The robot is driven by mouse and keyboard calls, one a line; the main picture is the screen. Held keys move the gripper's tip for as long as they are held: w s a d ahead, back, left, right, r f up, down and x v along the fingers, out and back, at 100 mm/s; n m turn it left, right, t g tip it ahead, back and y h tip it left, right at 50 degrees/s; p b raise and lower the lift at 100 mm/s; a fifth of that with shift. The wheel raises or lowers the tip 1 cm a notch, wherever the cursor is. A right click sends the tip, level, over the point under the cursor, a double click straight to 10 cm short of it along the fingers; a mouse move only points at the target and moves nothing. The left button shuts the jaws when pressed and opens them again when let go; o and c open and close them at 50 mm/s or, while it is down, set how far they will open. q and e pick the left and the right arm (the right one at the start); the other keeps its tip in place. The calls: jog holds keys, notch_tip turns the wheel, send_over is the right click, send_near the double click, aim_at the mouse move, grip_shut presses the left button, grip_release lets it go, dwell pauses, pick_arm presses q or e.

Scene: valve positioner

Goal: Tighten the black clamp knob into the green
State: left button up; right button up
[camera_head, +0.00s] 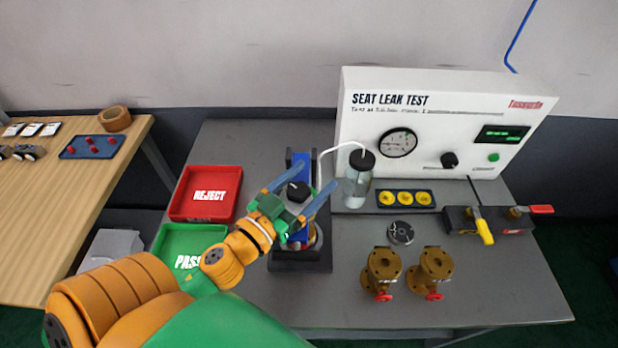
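The black clamp knob (298,191) sits on top of the blue clamp fixture (300,160), which stands on a dark base (302,262) in the middle of the grey bench. My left gripper (317,175) reaches over the fixture from the lower left. Its two blue-grey fingers are spread apart, and the knob shows between them in the picture. I cannot tell how high the fingers are above the knob, and I see no contact. Any green mark at the knob is hidden or too small to tell. My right gripper is not in view.
A clear bottle (358,185) with a black cap and white tube stands right of the fixture. The seat leak test panel (455,115) is behind. A red reject tray (180,205) and green pass tray (165,240) lie left. Brass valves (383,268) stand front right.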

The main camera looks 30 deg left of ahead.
pick_arm(q)
grip_shut()
jog(key=shift+h, duration=0.4)
